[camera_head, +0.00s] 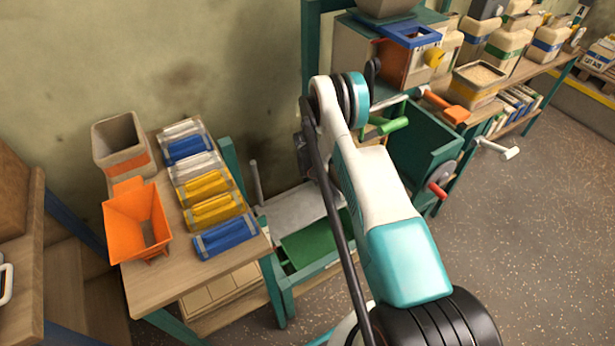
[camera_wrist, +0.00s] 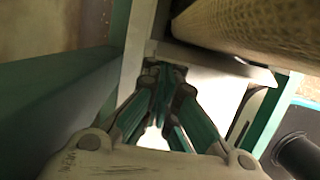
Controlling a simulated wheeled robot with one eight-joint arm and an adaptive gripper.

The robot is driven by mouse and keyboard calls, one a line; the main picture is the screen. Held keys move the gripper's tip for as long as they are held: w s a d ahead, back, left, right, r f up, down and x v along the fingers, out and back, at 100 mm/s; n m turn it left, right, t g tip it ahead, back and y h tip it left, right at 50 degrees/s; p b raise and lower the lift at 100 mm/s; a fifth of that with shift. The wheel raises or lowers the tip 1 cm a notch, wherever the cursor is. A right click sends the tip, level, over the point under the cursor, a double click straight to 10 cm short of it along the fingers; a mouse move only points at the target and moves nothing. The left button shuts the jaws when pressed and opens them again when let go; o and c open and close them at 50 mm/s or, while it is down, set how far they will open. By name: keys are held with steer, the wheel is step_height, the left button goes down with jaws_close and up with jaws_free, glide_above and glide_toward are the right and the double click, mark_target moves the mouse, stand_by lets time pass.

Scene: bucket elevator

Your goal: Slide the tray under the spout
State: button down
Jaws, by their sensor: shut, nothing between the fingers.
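A green tray-like surface (camera_head: 312,246) lies low in a green frame, partly hidden by my arm. A light grey sloping plate (camera_head: 296,208) sits just above and behind it. I cannot tell for sure which part is the tray or the spout. My gripper (camera_wrist: 167,78) shows in the wrist view with its fingers together and nothing between them. It is close to a pale panel (camera_wrist: 140,45), below a woven, tan rounded surface (camera_wrist: 255,32). I cannot tell whether the fingertips touch anything. In the head view my gripper is hidden behind my arm.
A wooden table (camera_head: 165,285) at left holds an orange hopper (camera_head: 138,222), a tan bin (camera_head: 120,148) and several blue, yellow and white packs. Green-handled (camera_head: 390,125) and red-handled (camera_head: 437,190) cranks stick out at the machine. The floor (camera_head: 500,240) at right is clear.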

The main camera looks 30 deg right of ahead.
steer(key=shift+d, duration=0.25)
steer(key=shift+r, duration=0.1)
steer(key=shift+a, duration=0.3)
steer(key=a, duration=0.3)
steer(key=shift+s+a+r+p, duration=0.1)
steer(key=shift+a+p, duration=0.2)
steer(key=shift+a, duration=0.1)
steer(key=p+v, duration=0.3)
steer(key=v, duration=0.6)
